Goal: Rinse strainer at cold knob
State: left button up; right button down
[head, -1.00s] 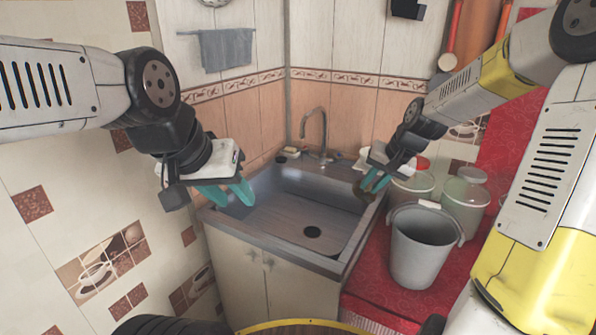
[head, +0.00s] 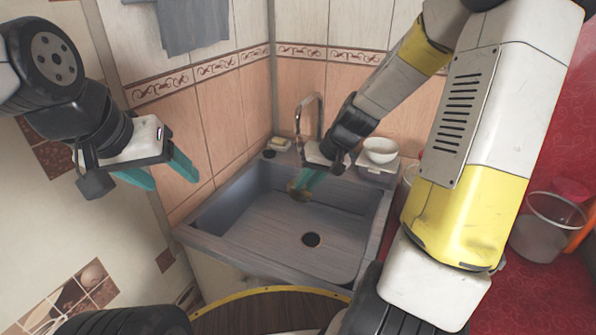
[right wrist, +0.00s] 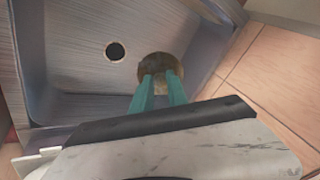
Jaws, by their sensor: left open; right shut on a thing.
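My right gripper (head: 306,184) is over the back of the sink basin (head: 260,225), close to the faucet (head: 312,115). It is shut on a small brownish round strainer (head: 298,194), which also shows between the fingertips in the right wrist view (right wrist: 160,65). The strainer is held above the basin floor, apart from the drain hole (head: 311,240). My right gripper hides the lower faucet and the place of the cold knob, so I cannot make out the knob. My left gripper (head: 167,178) is open and empty in front of the tiled wall, left of the sink.
A white bowl (head: 380,150) sits on a container at the sink's back right corner. Soap (head: 279,143) lies at the back left corner. A grey bucket (head: 540,228) stands on the red counter (head: 520,285) at right. The basin is otherwise empty.

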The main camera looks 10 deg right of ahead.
jog(key=w+d+f, duration=0.1)
jog(key=w+f, duration=0.1)
jog(key=w, duration=1.1)
jog(key=shift+d+f, duration=0.25)
jog(key=shift+f, duration=0.1)
jog(key=shift+d, duration=0.1)
dwell(0.4)
jog(key=shift+d, duration=0.5)
jog(key=shift+a, duration=0.2)
jog(key=shift+a, duration=0.4)
jog(key=shift+d, duration=0.1)
jog(key=shift+d, duration=0.5)
